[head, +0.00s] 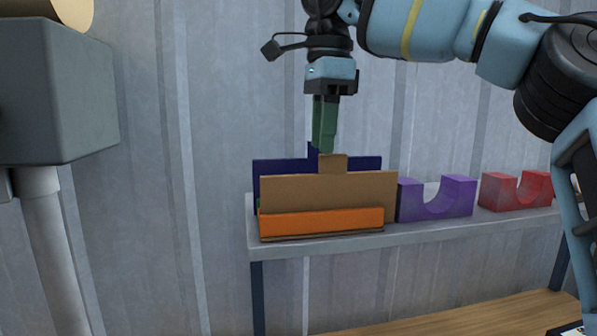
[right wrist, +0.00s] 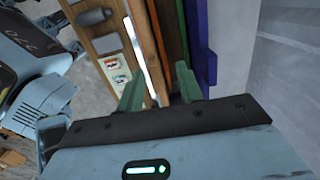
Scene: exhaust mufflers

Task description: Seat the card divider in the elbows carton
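The brown card divider (head: 325,190), with a raised tab on its top edge, stands upright at the front of a group of coloured panels on the shelf. An orange strip (head: 320,222) crosses its lower front. My right gripper (head: 324,140) points down from above, with its green fingertips just over the tab. I cannot identify the elbows carton. My left gripper is not in view.
A navy panel (head: 268,170) with its own tab stands close behind the brown card. Purple (head: 436,200) and red (head: 515,192) cradle blocks stand to the right on the grey shelf (head: 430,231). A wall of ribbed metal is behind. A wooden tabletop (head: 470,316) lies below.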

